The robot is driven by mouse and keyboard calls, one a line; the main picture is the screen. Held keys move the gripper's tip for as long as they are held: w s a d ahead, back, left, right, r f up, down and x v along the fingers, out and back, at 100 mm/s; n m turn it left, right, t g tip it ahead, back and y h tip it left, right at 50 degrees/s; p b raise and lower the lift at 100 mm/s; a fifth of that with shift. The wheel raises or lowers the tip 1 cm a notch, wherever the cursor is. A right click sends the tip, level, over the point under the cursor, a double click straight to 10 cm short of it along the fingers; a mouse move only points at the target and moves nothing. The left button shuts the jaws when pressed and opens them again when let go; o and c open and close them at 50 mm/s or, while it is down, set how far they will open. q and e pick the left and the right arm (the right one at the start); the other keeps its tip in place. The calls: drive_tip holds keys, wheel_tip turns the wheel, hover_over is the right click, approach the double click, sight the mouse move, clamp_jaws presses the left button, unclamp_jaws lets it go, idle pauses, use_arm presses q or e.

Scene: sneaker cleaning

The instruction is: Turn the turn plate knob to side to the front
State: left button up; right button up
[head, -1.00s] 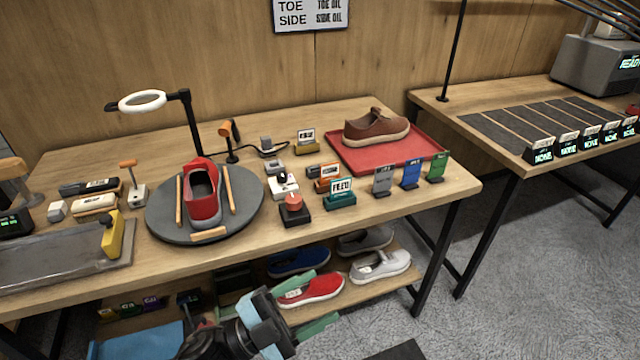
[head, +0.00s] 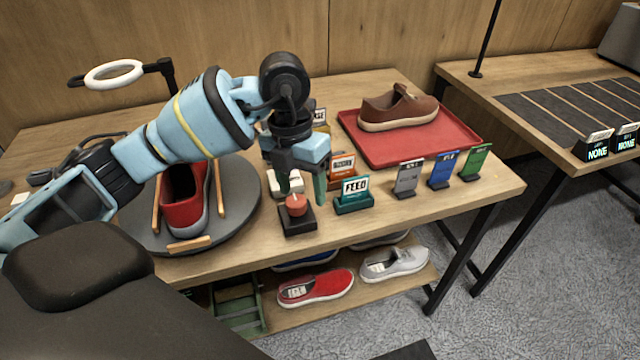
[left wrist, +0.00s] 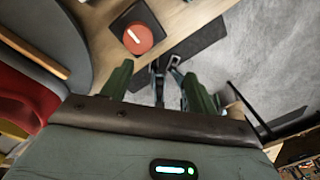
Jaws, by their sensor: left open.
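The turn plate knob (head: 296,206) is a round red-orange cap on a black square base near the table's front edge. The left wrist view also shows the knob (left wrist: 138,38), with a white mark on top, ahead of the fingers and to their left. The grey round turn plate (head: 247,205) carries a red sneaker (head: 184,205), partly hidden by my left arm. The plate's edge also shows in the left wrist view (left wrist: 75,22). My left gripper (head: 303,183) is open and empty, pointing down just above and behind the knob, apparently not touching it. My right gripper is out of view.
A teal FEED sign (head: 353,195) stands right of the knob, with an orange sign (head: 341,166) behind it. Grey, blue and green cards (head: 443,170) stand further right. A brown shoe (head: 398,109) sits on a red tray (head: 440,145). Shoes lie on the lower shelf.

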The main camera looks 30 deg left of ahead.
sight(296, 199)
use_arm(q)
drive_tip(key=shift+n+y, duration=0.3)
drive_tip(key=shift+y, duration=0.5)
drive_tip(key=w+a+r, duration=0.2)
drive_tip(key=shift+a, duration=0.4)
drive_tip(key=shift+s+f, duration=0.1)
drive_tip(key=shift+d+f, duration=0.1)
drive_tip(key=shift+f, duration=0.3)
wheel_tip(296, 199, down, 7)
drive_tip(key=shift+r, duration=0.1)
drive_tip(key=c, duration=1)
